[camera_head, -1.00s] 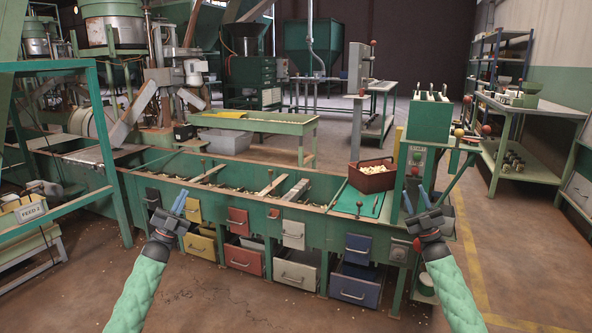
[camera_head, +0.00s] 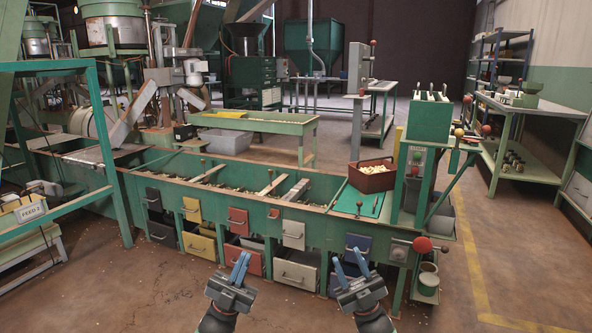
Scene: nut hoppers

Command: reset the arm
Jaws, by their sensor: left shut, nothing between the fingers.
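My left gripper (camera_head: 239,266) is in the lower middle of the head view, in front of the green hopper bench (camera_head: 330,226). Its blue fingers are together with nothing between them. My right gripper (camera_head: 348,263) is to its right, also in front of the bench. Its blue fingers stand apart and nothing shows between them. Both grippers point forward and up in the picture, and they cover parts of the lower drawers.
The bench front has several drawers, among them a yellow one (camera_head: 199,245) and a white one (camera_head: 293,235). A brown-red bin (camera_head: 371,179) of nuts stands on the bench's right end. A red knob (camera_head: 422,244) sticks out below it.

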